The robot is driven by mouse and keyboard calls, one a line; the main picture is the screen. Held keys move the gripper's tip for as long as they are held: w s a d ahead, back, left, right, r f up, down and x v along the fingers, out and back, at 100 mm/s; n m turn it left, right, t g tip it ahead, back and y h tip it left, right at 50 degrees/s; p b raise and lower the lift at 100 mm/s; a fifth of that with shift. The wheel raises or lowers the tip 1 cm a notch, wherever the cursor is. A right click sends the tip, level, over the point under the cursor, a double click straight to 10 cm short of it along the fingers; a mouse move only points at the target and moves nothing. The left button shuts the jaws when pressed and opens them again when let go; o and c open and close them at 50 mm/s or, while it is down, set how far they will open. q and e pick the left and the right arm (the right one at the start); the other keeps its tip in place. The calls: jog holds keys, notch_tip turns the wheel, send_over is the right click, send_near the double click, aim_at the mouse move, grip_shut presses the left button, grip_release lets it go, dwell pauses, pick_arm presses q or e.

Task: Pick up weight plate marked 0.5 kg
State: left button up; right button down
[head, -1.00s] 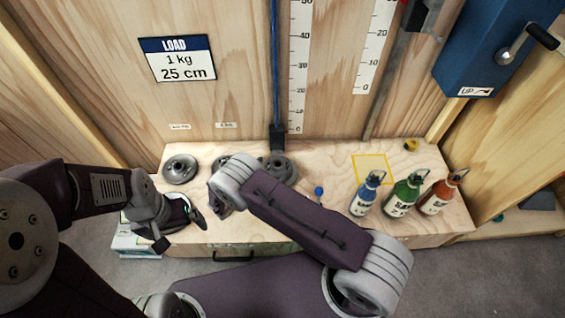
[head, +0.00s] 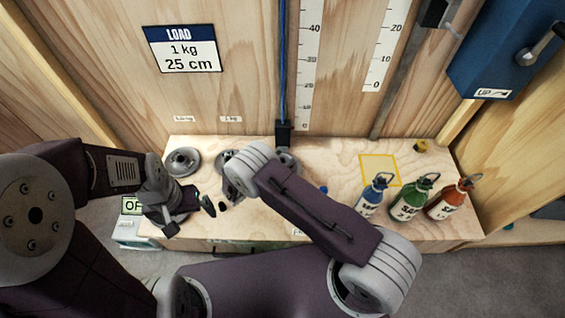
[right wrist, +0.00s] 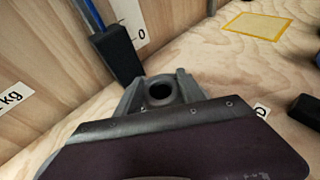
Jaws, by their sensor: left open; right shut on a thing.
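My right gripper (head: 231,190) is partly hidden by my right forearm, low over the bench's middle left. In the right wrist view it is shut on a grey piece with a round hole (right wrist: 160,91), which looks like the hub of a weight plate; no marking on it can be read. A grey weight plate (head: 182,161) lies at the bench's back left. My left gripper (head: 190,212) is open and empty over the bench's left front.
The bench (head: 330,160) stands against a wooden wall. A blue cord ends in a black block (head: 283,133). Blue (head: 371,197), green (head: 411,200) and orange (head: 449,201) bottles stand at the right. A yellow square (head: 380,170) marks bare bench behind them.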

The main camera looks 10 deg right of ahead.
jog(key=shift+s+f, duration=0.15)
jog(key=shift+f, duration=0.15)
notch_tip(320, 180, up, 5)
jog(key=p, duration=0.3)
jog(key=shift+f, duration=0.1)
jog(key=s+d+r+p, duration=0.6)
jog(key=s+d, duration=0.1)
jog(key=s, duration=0.1)
jog(key=shift+s+d+r, duration=0.15)
jog(key=shift+s+d, duration=0.1)
jog(key=shift+d, duration=0.1)
